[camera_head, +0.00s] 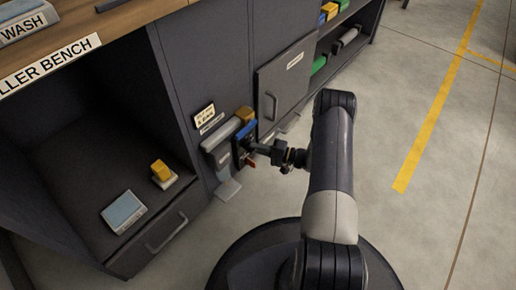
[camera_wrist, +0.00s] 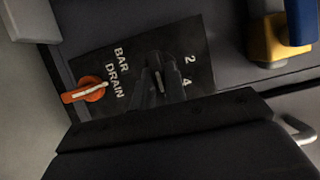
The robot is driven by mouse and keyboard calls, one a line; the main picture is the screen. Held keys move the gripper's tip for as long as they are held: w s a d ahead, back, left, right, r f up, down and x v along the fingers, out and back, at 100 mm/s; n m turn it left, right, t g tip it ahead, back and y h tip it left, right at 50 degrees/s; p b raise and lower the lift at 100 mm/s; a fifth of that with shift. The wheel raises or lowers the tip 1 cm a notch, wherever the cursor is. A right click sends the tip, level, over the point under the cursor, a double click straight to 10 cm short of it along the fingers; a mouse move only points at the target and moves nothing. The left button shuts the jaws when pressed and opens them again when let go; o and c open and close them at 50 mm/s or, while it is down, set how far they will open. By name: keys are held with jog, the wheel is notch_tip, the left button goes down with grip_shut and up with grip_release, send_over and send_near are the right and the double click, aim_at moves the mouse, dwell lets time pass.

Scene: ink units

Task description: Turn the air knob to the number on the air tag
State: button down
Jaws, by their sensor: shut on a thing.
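The air panel is a dark plate (camera_wrist: 110,55) in the wrist view, with "BAR", "DRAIN" and the numbers 2 and 4 in white. My gripper (camera_wrist: 158,82) is shut on the dark air knob at the middle of this plate. The fingers hide most of the knob, and I cannot tell where its pointer stands. In the head view my gripper (camera_head: 250,148) reaches the unit on the dark cabinet front. A cream tag (camera_head: 204,115) is fixed above and left of it; its small print is unreadable here.
An orange drain lever (camera_wrist: 88,91) sits close beside the knob. A yellow block (camera_wrist: 268,42) and a blue part (camera_wrist: 299,20) are at the upper right. A cabinet door (camera_head: 286,85) with a handle is right of the unit. Open floor (camera_head: 440,190) lies to the right.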

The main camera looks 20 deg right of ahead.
dwell(0.3)
jog(key=c, duration=1.4)
grip_release()
jog(key=shift+c, duration=0.2)
jog(key=shift+d, duration=0.1)
jog(key=p+v, duration=0.3)
jog(key=v, duration=0.7)
jog(key=shift+s+d, duration=0.2)
jog(key=shift+d, duration=0.1)
